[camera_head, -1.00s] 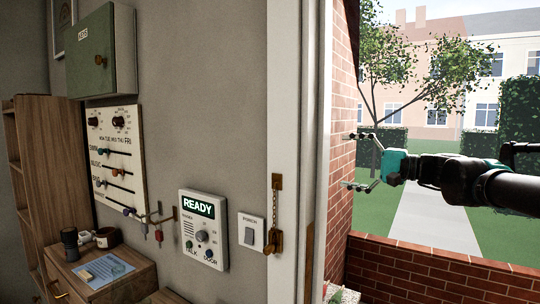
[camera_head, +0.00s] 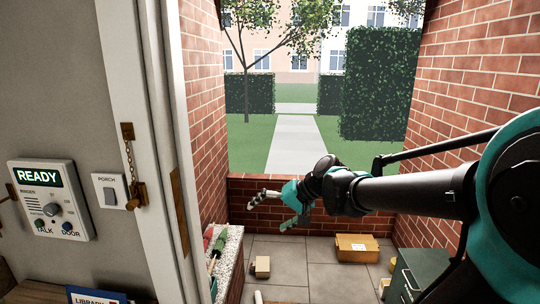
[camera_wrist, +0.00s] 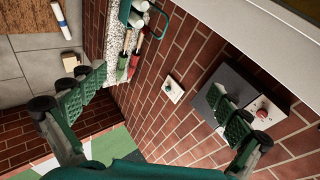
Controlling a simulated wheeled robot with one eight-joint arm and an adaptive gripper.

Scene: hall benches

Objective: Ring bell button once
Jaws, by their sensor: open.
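In the wrist view, a small white plate with a round button (camera_wrist: 173,89) is fixed to the brick wall between my fingers. To its right, a dark box (camera_wrist: 228,88) is on the same wall, with a pale plate carrying a red button (camera_wrist: 262,111) beside it. I cannot tell for sure which one is the bell button. My gripper (camera_head: 270,211) is open and empty over the porch, with its fingers spread. In the wrist view my gripper (camera_wrist: 155,95) has one finger overlapping the dark box; no contact with the buttons is visible. The head view does not show these buttons.
The door frame (camera_head: 140,120), READY panel (camera_head: 50,201) and porch switch (camera_head: 109,191) are left.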

